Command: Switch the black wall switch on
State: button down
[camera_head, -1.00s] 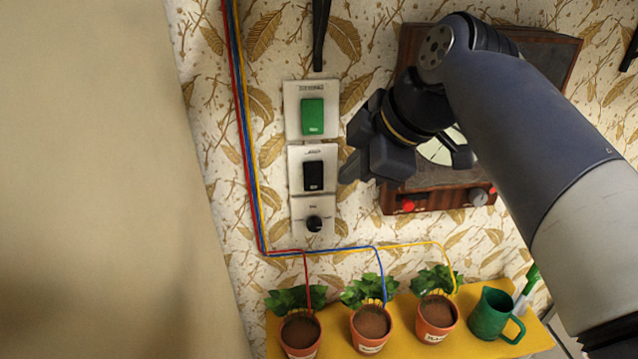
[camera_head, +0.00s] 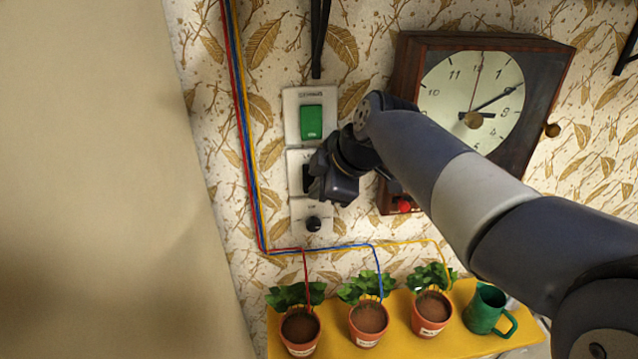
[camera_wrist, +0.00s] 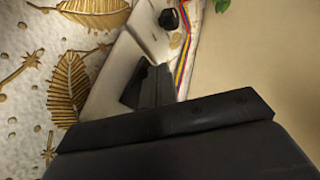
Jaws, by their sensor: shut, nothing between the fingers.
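The black wall switch (camera_head: 306,180) sits on a pale plate below a green switch in the head view. My gripper covers most of it, so its position, on or off, cannot be read. My gripper (camera_head: 316,189) is shut and empty, with its fingertips at the right side of the black switch. In the wrist view the fingers (camera_wrist: 158,86) overlap the dark switch (camera_wrist: 132,90) on its pale plate. They look very close to it or touching; I cannot tell which.
The green switch (camera_head: 312,122) is just above and a black knob (camera_head: 313,224) just below. Coloured wires (camera_head: 246,130) run down the left. A wooden clock (camera_head: 472,100) hangs to the right. Potted plants (camera_head: 369,322) and a green jug (camera_head: 486,310) stand on a yellow shelf (camera_head: 400,346).

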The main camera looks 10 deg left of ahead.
dwell(0.3)
jog(key=shift+w+f+t+b, duration=0.1)
jog(key=shift+w+t+b, duration=0.2)
jog(key=shift+b, duration=0.75)
